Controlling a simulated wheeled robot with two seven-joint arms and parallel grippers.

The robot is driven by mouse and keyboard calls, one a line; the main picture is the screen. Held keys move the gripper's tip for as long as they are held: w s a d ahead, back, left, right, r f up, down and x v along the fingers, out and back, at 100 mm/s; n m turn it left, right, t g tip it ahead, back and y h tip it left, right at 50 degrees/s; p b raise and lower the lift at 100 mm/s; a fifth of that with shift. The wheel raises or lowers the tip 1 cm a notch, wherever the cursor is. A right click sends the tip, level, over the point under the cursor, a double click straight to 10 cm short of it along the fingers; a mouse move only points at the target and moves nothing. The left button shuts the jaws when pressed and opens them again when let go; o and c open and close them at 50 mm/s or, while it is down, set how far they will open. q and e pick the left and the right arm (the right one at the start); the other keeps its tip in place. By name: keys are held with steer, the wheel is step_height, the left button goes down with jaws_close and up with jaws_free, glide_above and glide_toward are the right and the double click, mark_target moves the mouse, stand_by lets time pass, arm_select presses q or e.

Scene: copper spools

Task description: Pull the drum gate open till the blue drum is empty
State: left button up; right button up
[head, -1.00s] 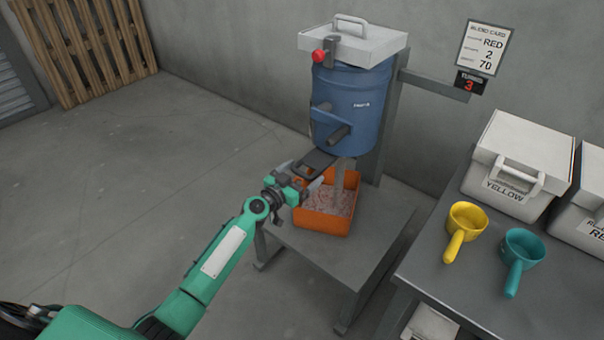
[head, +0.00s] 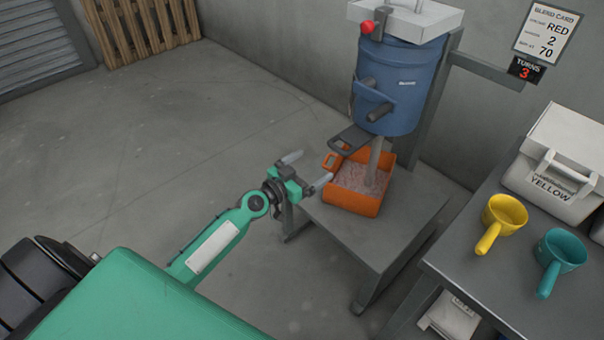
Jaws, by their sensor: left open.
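The blue drum (head: 399,80) is mounted on a grey stand, with a white lid box on top. Its dark gate plate (head: 355,138) sticks out to the left below the drum. A greyish stream (head: 374,160) falls from under the drum into the orange bin (head: 352,203), which holds pale reddish material. My left gripper (head: 307,172) is open and empty, left of the bin and apart from the gate plate. The inside of the drum is hidden. My right gripper is not in view.
A low grey stand table (head: 410,205) carries the bin. At the right, a bench (head: 470,255) holds a yellow scoop (head: 505,215), a teal scoop (head: 561,251) and a white YELLOW box (head: 560,150). The turns display (head: 525,70) reads 3. The floor at left is clear.

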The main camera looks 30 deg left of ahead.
arm_select(q)
steer(key=v, duration=0.2)
steer(key=shift+s+a, duration=0.1)
steer(key=shift+s, duration=0.25)
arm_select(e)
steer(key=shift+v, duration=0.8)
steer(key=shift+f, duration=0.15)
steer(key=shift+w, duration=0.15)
